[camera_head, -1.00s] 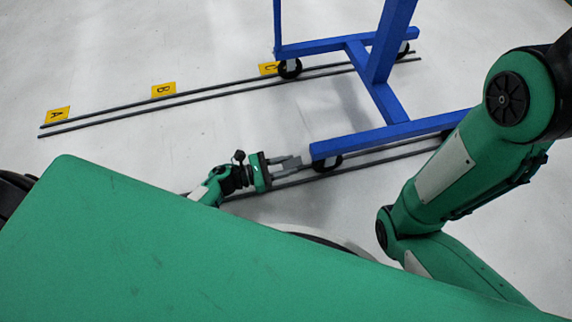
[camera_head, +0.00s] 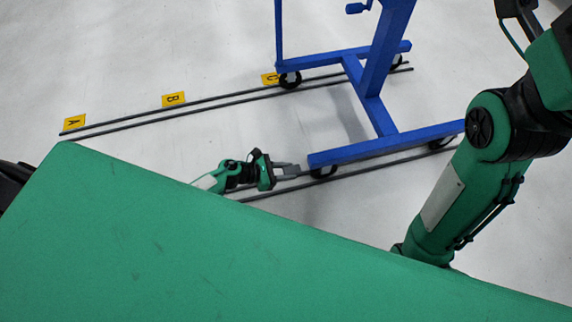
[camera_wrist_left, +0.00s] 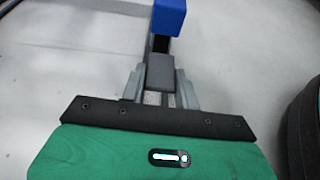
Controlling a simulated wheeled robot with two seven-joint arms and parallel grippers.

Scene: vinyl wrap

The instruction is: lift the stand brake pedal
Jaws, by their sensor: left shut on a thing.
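The blue stand (camera_head: 378,105) stands on casters at the right end of two floor rails. Its brake pedal (camera_wrist_left: 160,72) is a dark grey block below the blue beam end in the left wrist view. My left gripper (camera_head: 291,170) is low by the near-left caster (camera_head: 323,171). In the left wrist view its two grey fingers (camera_wrist_left: 160,85) are shut on the pedal, one on each side. In the head view the pedal is too small to tell from the fingers. My right arm comes in from the right, and its gripper is not seen.
Two dark rails (camera_head: 200,103) run across the pale floor. Yellow markers A (camera_head: 74,122), B (camera_head: 173,99) and C (camera_head: 270,78) lie along the far rail. My green body covers the lower part of the head view.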

